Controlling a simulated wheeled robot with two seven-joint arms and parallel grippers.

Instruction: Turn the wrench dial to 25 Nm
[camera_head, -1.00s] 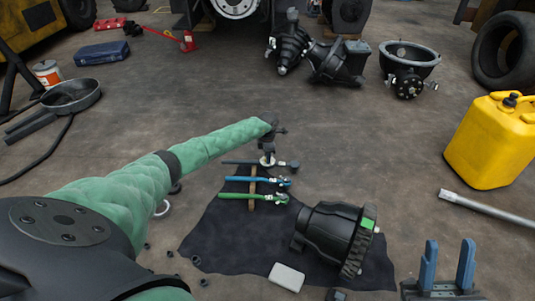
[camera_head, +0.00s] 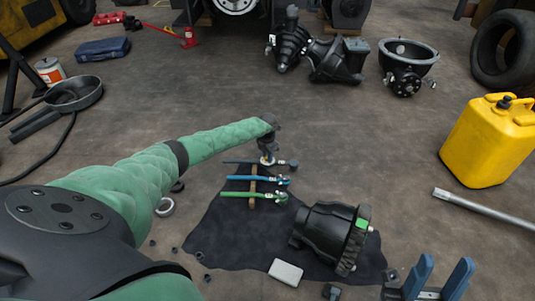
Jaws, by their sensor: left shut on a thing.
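A dark wrench (camera_head: 240,162) lies at the back of a row, with a blue wrench (camera_head: 258,179) and a green wrench (camera_head: 240,194) in front of it. They rest across a wooden strip (camera_head: 252,187) on a black cloth. My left gripper (camera_head: 267,160) points down at the dark wrench, shut on a small part of it. The gripper hides most of that part, and no dial marks can be read. My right gripper (camera_head: 440,276) shows two blue fingers, apart and empty, at the bottom right.
A black ridged housing (camera_head: 325,233) and a pale block (camera_head: 286,272) lie on the cloth (camera_head: 225,240). A yellow canister (camera_head: 485,145) and a metal pipe (camera_head: 485,209) are at right. Black machine parts (camera_head: 335,62) stand at the back. The middle floor is clear.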

